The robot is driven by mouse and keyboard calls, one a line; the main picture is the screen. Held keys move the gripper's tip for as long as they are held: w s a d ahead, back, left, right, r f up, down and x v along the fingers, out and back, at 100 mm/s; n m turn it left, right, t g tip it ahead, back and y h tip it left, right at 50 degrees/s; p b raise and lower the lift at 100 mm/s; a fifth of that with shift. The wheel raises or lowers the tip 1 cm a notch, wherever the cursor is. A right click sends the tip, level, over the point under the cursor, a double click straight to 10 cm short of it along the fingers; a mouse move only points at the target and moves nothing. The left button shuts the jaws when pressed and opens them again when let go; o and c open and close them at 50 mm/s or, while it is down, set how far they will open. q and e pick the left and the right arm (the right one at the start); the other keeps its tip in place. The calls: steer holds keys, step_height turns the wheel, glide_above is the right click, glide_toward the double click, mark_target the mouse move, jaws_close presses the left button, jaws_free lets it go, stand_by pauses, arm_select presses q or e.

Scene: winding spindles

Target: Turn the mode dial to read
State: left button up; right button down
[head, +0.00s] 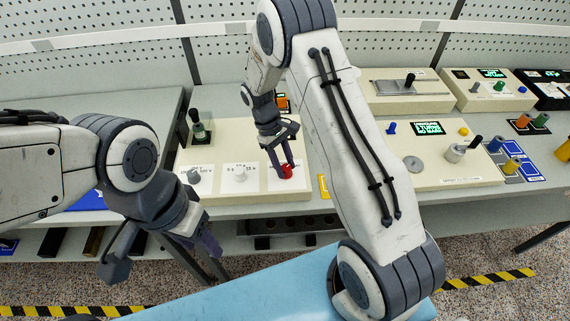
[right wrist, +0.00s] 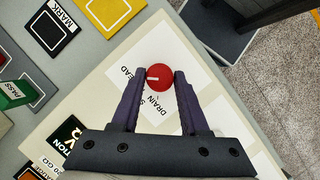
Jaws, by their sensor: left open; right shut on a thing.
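The mode dial is a round red knob (head: 287,172) on a white label plate at the front right of the cream panel. In the right wrist view the red knob (right wrist: 159,77) sits between my two dark fingertips, with its white pointer line toward the picture's left. The label plate (right wrist: 178,50) reads DRAIN on the near side, and partly hidden words, one ending in EAD, lie to the left. My right gripper (head: 285,163) is shut on the knob from above. My left gripper (head: 163,246) is open and empty, in front of the bench edge.
A grey knob (head: 194,176) and a pale knob (head: 240,175) stand left of the red one on the same panel. Another cream panel (head: 440,178) with knobs is to the right. My right arm hides part between them.

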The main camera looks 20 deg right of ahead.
stand_by(0.4)
steer(key=shift+c, duration=2.1)
jaws_free()
steer(key=b+v, duration=0.2)
steer(key=v, duration=0.8)
steer(key=shift+r, duration=0.3)
